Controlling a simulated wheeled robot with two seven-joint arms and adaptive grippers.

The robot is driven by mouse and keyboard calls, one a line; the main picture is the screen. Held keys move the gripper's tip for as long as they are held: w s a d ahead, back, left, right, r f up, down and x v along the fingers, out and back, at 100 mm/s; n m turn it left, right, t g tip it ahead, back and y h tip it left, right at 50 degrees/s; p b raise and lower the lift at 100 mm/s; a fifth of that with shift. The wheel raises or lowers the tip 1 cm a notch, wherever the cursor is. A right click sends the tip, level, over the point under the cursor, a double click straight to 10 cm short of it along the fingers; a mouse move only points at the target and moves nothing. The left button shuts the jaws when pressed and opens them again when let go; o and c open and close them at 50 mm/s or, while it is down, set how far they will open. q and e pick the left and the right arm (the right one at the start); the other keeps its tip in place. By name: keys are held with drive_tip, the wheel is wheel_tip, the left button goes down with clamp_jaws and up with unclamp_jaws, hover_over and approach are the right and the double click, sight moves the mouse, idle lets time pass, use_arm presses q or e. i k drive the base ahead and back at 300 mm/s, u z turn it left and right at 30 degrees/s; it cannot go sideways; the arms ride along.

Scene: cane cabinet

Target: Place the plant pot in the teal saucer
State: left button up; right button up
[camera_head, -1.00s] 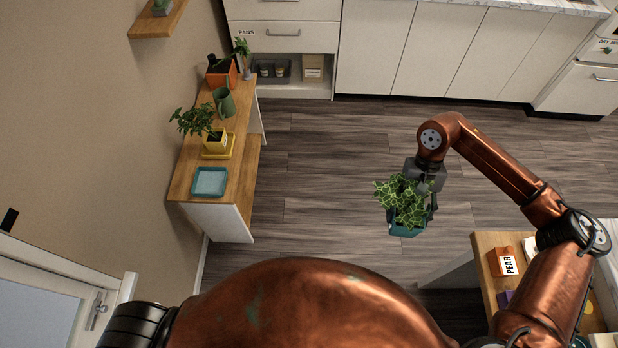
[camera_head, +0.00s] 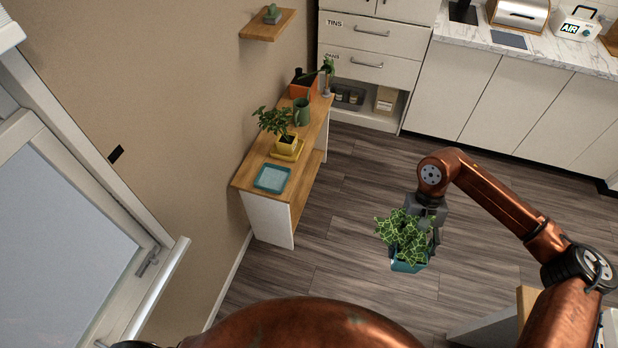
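A teal plant pot (camera_head: 408,266) with a leafy green plant hangs over the floor at the right of the middle. My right gripper (camera_head: 428,222) is above and behind it, shut on it; the leaves partly hide the fingers. The square teal saucer (camera_head: 272,179) lies empty on the near end of the wooden shelf top (camera_head: 252,165), to the left of and apart from the pot. My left gripper is not in view.
A yellow pot with a plant (camera_head: 286,142) stands in a yellow saucer just behind the teal one. A green jug (camera_head: 302,111) and an orange planter (camera_head: 304,84) stand further back. Floor between pot and shelf is clear. A window (camera_head: 70,220) is at left.

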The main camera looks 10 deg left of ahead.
sight(274, 178)
drive_tip(key=u, duration=1.4)
drive_tip(key=i, duration=1)
drive_tip(key=z, duration=0.05)
